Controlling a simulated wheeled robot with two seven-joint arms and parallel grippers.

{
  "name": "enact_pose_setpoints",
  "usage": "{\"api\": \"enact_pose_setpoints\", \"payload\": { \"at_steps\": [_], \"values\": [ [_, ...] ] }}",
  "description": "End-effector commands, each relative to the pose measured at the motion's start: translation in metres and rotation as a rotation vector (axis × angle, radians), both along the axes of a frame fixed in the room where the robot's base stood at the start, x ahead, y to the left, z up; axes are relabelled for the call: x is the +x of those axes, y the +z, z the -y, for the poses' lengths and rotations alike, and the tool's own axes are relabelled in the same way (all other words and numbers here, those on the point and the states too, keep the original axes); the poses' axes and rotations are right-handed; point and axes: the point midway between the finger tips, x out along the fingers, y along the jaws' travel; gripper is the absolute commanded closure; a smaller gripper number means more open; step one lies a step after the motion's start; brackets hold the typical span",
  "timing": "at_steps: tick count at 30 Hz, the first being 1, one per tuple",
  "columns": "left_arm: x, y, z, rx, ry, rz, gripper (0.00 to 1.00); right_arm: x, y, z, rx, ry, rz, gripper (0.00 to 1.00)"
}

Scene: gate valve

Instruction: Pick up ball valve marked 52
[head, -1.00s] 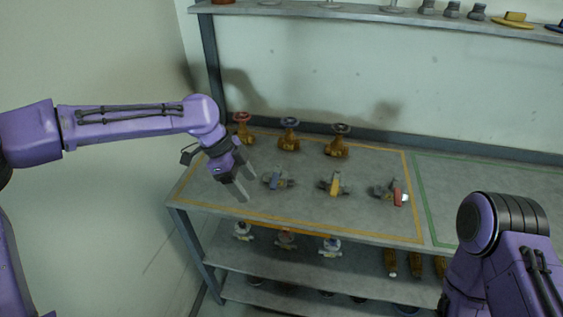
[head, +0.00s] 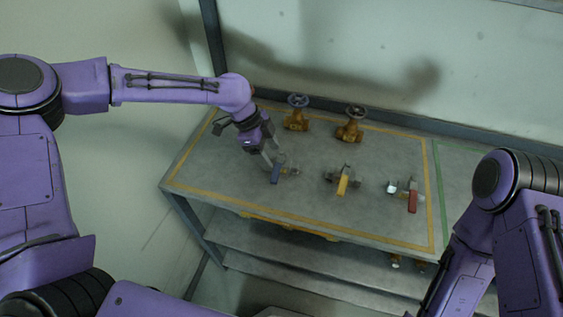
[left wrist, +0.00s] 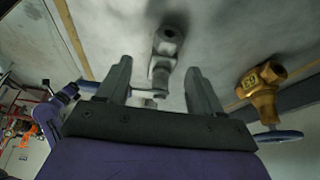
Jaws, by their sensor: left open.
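Three ball valves lie in a row on the grey table top (head: 225,185). One has a blue handle (head: 276,174), one a yellow handle (head: 342,186) and one a red handle (head: 412,202). My left gripper (head: 272,162) is open, at the blue-handled valve and partly covering it. In the left wrist view a grey metal valve (left wrist: 164,62) lies between the two open fingers (left wrist: 160,85), apart from both. I can read no number on any ball valve. My right gripper is out of view; only its arm shows.
Brass gate valves with handwheels stand behind, one with a blue wheel (head: 297,114) and one with a dark wheel (head: 350,127). In the left wrist view, a brass valve (left wrist: 262,80) with a small number plate stands right of the fingers. Lower shelves (head: 300,262) are below.

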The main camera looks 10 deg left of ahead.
Motion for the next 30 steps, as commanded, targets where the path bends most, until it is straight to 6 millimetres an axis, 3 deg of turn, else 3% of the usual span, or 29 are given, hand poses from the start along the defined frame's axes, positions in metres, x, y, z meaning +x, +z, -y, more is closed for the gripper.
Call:
{"api": "enact_pose_setpoints", "payload": {
  "at_steps": [2,6,13,14,19,20,30],
  "values": [
    [-0.004,-0.010,0.006,0.001,-0.003,-0.008,0.34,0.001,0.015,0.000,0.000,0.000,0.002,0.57],
    [-0.002,-0.030,0.013,0.001,-0.002,-0.002,0.34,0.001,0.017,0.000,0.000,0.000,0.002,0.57],
    [-0.001,-0.034,0.014,0.001,-0.003,0.000,0.34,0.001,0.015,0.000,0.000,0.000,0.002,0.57],
    [-0.001,-0.034,0.014,0.001,-0.003,0.000,0.41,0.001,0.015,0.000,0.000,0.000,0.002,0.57],
    [-0.001,-0.034,0.014,0.001,-0.004,-0.001,0.96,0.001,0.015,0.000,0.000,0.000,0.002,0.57],
    [-0.001,-0.034,0.014,0.001,-0.003,-0.001,1.00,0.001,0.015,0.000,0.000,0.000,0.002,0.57],
    [-0.001,-0.032,0.014,0.002,-0.003,0.000,1.00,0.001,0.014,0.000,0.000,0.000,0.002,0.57]
  ]
}}
